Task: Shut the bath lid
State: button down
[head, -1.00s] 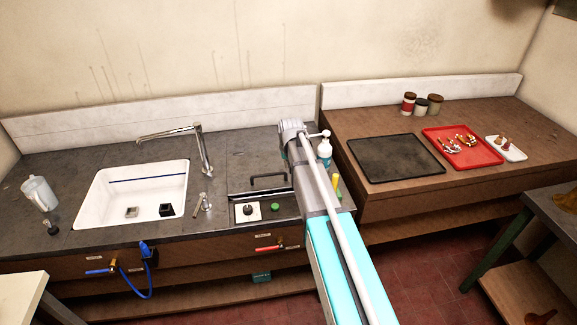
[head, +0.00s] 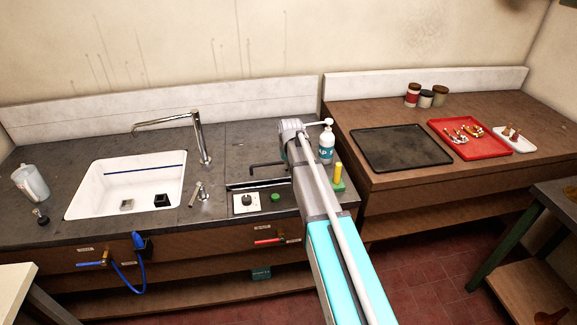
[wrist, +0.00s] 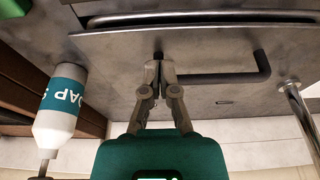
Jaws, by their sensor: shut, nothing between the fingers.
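The bath lid (head: 262,145) is a grey panel in the dark counter, with a black bar handle. It looks flat or nearly flat; I cannot tell if it is fully seated. In the wrist view the lid (wrist: 110,70) fills the middle, its handle (wrist: 225,77) just right of the fingertips. A metal rim (wrist: 200,18) runs past its front edge, with a dark line between. My gripper (wrist: 158,68) is shut and empty, its tips at the near end of the handle; contact is unclear. In the head view my arm hides the fingers.
A soap bottle (head: 327,145) stands close right of my wrist, also in the wrist view (wrist: 60,110). A yellow-and-green item (head: 338,178) is beside my arm. A control panel (head: 246,203) lies in front of the lid. A tap (head: 200,135) and sink (head: 85,190) are left.

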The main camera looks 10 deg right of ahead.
jog(key=b, duration=0.4)
send_over(288, 185)
jog(key=shift+s+x, duration=0.2)
jog(key=shift+x, duration=0.85)
jog(key=shift+s+x, duration=0.25)
jog(key=shift+x, duration=0.75)
jog(key=shift+f, duration=0.15)
notch_tip(288, 185, down, 3)
jog(key=b, duration=0.2)
jog(key=shift+s+b, duration=0.15)
jog(key=shift+b, duration=0.15)
jog(key=shift+s, duration=0.2)
jog(key=shift+w+r+p, duration=0.1)
jog(key=shift+r+p, duration=0.35)
jog(key=shift+r, duration=0.05)
notch_tip(288, 185, up, 3)
jog(key=p, duration=0.3)
jog(key=shift+r, duration=0.25)
jog(key=p+v, duration=0.9)
jog(key=shift+s+r+p, duration=0.25)
jog(key=shift+s+p, duration=0.05)
jog(key=shift+s, duration=0.15)
